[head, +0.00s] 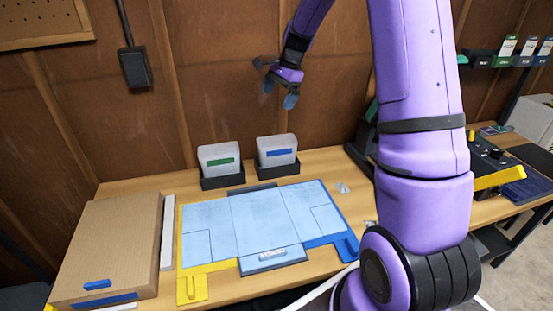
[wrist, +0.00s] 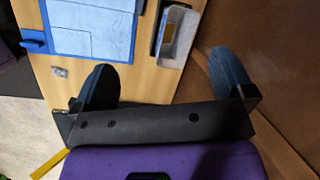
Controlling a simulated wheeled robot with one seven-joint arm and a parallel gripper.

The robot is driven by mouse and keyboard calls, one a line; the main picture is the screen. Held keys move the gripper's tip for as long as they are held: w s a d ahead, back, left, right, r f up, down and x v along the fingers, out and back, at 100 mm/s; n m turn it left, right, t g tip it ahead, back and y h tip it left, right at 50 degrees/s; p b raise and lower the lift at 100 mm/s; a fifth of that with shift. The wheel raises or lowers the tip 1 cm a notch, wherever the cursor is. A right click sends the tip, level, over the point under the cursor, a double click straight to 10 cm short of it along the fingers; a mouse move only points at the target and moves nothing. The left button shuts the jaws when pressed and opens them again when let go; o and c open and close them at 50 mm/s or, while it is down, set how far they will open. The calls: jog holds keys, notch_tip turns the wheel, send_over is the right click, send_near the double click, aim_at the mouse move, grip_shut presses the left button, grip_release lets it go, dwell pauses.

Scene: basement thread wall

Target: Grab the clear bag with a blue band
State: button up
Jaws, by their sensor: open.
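The clear bag with a blue band (head: 277,144) stands upright in a dark holder at the back of the table, against the wall. A similar bag with a green band (head: 218,151) stands in its own holder to the left. My gripper (head: 279,94) is open and empty, in the air above the blue-banded bag. In the wrist view my gripper (wrist: 165,80) shows two dark blue fingers spread wide. A pale bag in a dark holder (wrist: 177,38) shows beyond them, between the fingers and towards the right one; its band colour cannot be told there.
A light blue mat (head: 265,221) with yellow and blue edges covers the middle of the table. A cardboard box (head: 112,245) lies at left. A small clear item (head: 343,188) lies right of the mat. The wooden wall (head: 200,90) is close behind the bags.

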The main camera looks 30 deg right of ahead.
aim_at(277, 156)
jog(key=w+d+f+m+y, duration=0.1)
jog(key=w+d+f+m, duration=0.15)
jog(key=f, duration=0.45)
jog(key=w+d+f+m, duration=0.2)
jog(key=w+d+f, duration=0.15)
jog(key=f, duration=0.35)
jog(key=x, duration=1)
jog(key=shift+s+d, duration=0.2)
jog(key=shift+d, duration=0.05)
jog(key=shift+f+m, duration=0.25)
jog(key=shift+f, duration=0.2)
jog(key=c, duration=1)
